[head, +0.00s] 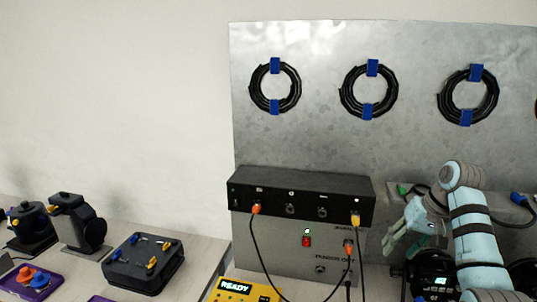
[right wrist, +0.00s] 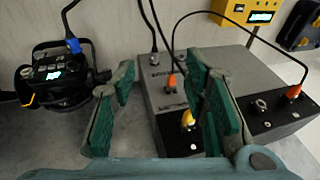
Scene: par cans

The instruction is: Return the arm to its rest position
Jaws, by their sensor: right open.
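My right arm (head: 475,240) comes in at the right in the head view, in front of the metal panel. My right gripper (head: 405,232) is open and empty, to the right of the grey box (head: 295,250). In the right wrist view its green-padded fingers (right wrist: 162,100) stand wide apart. A yellow plug (right wrist: 187,120) in the black unit shows between them in that view, beyond the fingers and not held. My left gripper is not in view.
A black par can (head: 420,262) with a lit display stands beside my right arm, partly hidden. The black socket unit (head: 300,200) has orange and yellow plugs with hanging cables. A yellow "READY" box (head: 240,290) is in front. Black devices (head: 145,262) stand at left.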

